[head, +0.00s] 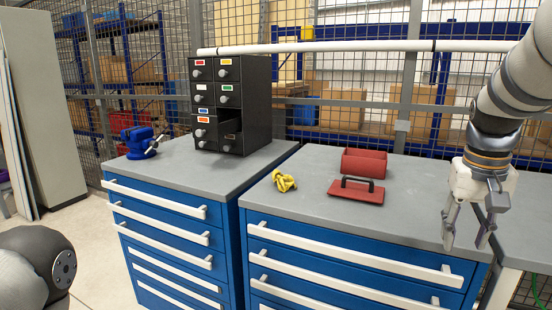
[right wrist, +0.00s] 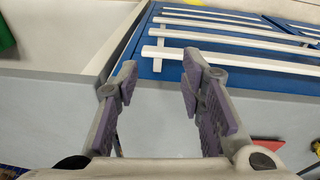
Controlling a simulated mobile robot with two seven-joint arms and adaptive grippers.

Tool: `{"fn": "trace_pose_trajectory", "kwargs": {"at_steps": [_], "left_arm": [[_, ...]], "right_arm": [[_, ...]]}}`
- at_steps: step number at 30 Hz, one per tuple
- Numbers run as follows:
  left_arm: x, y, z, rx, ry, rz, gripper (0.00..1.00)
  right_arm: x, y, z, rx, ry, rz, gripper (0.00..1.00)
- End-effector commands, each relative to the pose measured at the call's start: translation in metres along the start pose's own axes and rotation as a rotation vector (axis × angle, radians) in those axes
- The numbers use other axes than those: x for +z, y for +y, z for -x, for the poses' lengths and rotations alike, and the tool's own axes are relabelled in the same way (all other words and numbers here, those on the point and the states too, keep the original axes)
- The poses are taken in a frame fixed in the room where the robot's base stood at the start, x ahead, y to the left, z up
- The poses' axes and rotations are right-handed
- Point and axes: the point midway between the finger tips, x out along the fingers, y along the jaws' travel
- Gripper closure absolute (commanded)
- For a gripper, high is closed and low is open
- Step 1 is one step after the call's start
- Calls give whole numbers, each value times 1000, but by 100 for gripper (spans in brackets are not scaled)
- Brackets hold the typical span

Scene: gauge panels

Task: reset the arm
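My right arm (head: 500,110) comes in from the upper right in the head view. Its gripper (head: 467,240) points down with its fingers apart and nothing between them, over the right front part of the grey worktop (head: 405,212). The right wrist view shows the same open, empty fingers (right wrist: 160,82) above the worktop edge and the blue drawers. Part of my left arm (head: 40,262) shows at the lower left of the head view. My left gripper is out of the picture.
A red open box (head: 364,163) and a red lid (head: 350,196) with a black handle lie left of my right gripper. A yellow object (head: 284,182) lies further left. A black drawer cabinet (head: 258,100) has its lower right drawer pulled out. A blue vise (head: 138,140) stands beside it.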

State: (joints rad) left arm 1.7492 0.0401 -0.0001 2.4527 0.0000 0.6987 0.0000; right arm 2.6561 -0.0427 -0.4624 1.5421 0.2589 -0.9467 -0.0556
Motion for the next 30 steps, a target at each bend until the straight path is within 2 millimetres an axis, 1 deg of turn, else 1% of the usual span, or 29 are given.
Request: {"fn": "trace_pose_trajectory", "kwargs": {"at_steps": [1,2,3,5,6,7,8,9,11,12,13,14,15,18,21,24,30], "left_arm": [[-1,0,-1,0,1,0,56],[-2,0,-1,0,2,0,56],[-2,0,-2,0,3,0,56],[-2,0,-2,0,3,0,56],[-2,0,-2,0,3,0,56],[-2,0,-2,0,3,0,56],[-1,0,-1,0,2,0,56],[-1,0,-1,0,1,0,56],[-1,0,-1,0,1,0,56],[-1,0,-1,0,1,0,56],[-1,0,-1,0,1,0,56],[-1,0,-1,0,1,0,56],[-1,0,-1,0,2,0,56],[-1,0,-1,0,2,0,56],[-1,0,-1,0,3,0,56],[-1,0,-1,0,3,0,56],[-1,0,-1,0,2,0,56]], "right_arm": [[11,-2,-38,25,-28,20,64],[18,-2,-59,38,-36,32,64],[29,-3,-87,55,-49,51,64],[52,-3,-129,78,-68,85,64],[70,-3,-156,91,-80,112,64],[86,-2,-176,99,-90,133,64],[104,-2,-196,105,-101,155,64],[130,-1,-220,109,-114,187,64],[173,0,-251,106,-136,234,64],[204,0,-268,98,-151,265,64],[228,0,-278,89,-163,288,64],[252,0,-286,76,-174,311,64],[283,0,-293,57,-188,335,64],[349,-2,-298,1,-219,378,64],[390,-5,-293,-45,-236,394,64],[408,-7,-289,-70,-241,400,64],[409,-8,-289,-74,-237,400,64]]}}
